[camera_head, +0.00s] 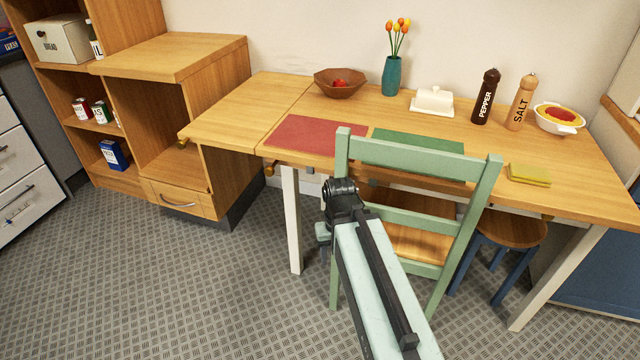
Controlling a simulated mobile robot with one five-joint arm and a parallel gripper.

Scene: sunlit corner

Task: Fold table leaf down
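The wooden table (545,165) stands against the wall. Its leaf (240,108) is at the left end, raised level with the tabletop, with a seam between them. The leaf's top is bare. A small yellow-brass piece (269,170) shows below the leaf near the white table leg, and another is under its left front corner. My gripper (325,238) is at the end of my arm, low in front of the table, by the chair's left side and right of the leaf. It is small and partly hidden by my wrist, so its fingers cannot be made out.
A green chair (418,155) stands at the table's front, close to my arm. A stool (510,232) is under the table at right. A wooden cabinet (165,58) stands left of the leaf. A red placemat (313,133) lies beside the seam. Floor below the leaf's front is clear.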

